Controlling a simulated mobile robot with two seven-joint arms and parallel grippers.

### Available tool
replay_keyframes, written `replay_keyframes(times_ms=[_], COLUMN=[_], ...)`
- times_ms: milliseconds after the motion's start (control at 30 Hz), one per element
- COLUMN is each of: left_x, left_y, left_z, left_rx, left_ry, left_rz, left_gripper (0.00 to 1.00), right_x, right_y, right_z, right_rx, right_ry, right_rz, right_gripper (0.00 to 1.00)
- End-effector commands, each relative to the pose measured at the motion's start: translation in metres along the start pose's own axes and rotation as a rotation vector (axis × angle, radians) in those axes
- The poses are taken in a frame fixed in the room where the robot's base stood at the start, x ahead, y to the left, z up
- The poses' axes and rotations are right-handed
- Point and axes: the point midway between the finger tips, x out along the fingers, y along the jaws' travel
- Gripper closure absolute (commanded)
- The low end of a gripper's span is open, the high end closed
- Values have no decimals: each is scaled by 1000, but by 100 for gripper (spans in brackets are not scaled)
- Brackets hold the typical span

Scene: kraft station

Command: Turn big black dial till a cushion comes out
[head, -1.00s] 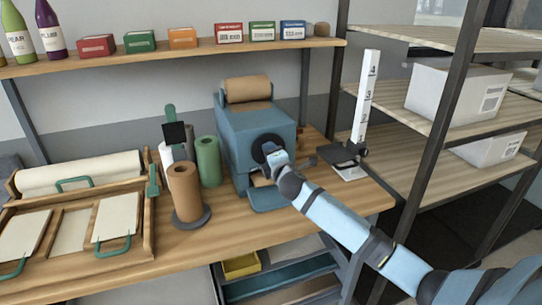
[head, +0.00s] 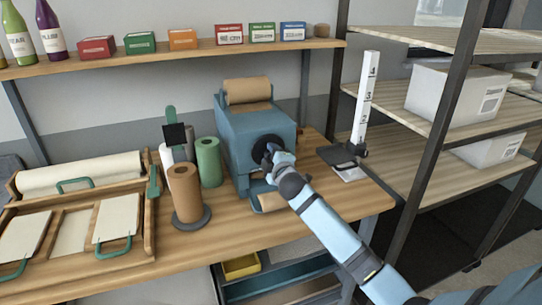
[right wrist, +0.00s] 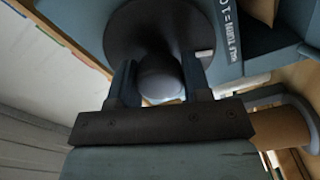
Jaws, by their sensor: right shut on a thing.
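The big black dial (head: 266,148) is on the front of the blue machine (head: 240,130). In the right wrist view its dark disc (right wrist: 130,35) fills the top, with a rounded grey knob (right wrist: 160,78) standing out from it. My right gripper (head: 270,157) is at the dial; in the right wrist view its two fingers (right wrist: 158,82) are either side of the knob, shut on it. A brown paper piece, the cushion (head: 271,202), shows at the machine's lower front outlet. My left gripper is not in view.
A brown roll (head: 186,190) and a green roll (head: 208,160) stand left of the machine. A white measuring post (head: 365,95) stands to its right, near the shelf rack (head: 432,140). The bench front (head: 230,232) is bare.

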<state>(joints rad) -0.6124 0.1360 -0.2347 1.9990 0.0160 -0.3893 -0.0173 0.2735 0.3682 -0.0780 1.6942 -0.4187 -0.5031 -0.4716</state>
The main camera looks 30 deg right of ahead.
Motion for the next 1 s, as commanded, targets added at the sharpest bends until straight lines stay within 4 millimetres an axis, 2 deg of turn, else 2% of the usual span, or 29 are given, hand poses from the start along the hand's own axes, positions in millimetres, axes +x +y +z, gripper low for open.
replay_keyframes(times_ms=[400, 433, 500, 833, 1000], left_x=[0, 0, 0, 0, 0], left_y=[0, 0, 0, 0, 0], left_z=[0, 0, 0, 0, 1], left_rx=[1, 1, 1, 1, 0], left_ry=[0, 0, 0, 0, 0], left_rz=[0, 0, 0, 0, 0], left_gripper=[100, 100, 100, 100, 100], right_x=[0, 0, 0, -2, -23], right_y=[0, 0, 0, -1, -1], right_z=[0, 0, 0, 0, 0], right_rx=[5, 5, 5, 4, 4], right_ry=[0, 0, 0, 0, 1], right_rz=[-1, -1, -1, -1, 0], right_gripper=[79, 49, 33, 32, 32])
